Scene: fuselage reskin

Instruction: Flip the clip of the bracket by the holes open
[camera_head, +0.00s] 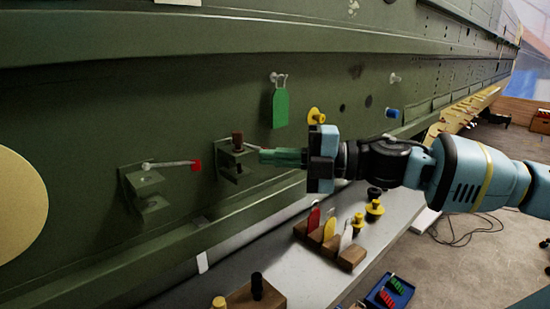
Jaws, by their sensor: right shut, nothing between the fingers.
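The bracket nearer the holes (228,168) is a green fitting on the fuselage wall, left of my right gripper. A brown peg (237,141) stands on it. Its thin grey clip rod (252,148) points right toward my fingers. My right gripper (264,157) is shut with nothing between its green fingers. The fingertips are close to the rod's right end; I cannot tell whether they touch. A second bracket (150,194) sits further left, with a grey clip rod (168,164) ending in a red tip (196,166). My left gripper is not in view.
A green tag (280,107) hangs above the fingers. Dark holes (368,101) and a blue plug (392,113) are to the right. Below, a grey bench (291,262) carries a wooden rack (351,258) with coloured tags and yellow plugs (375,209).

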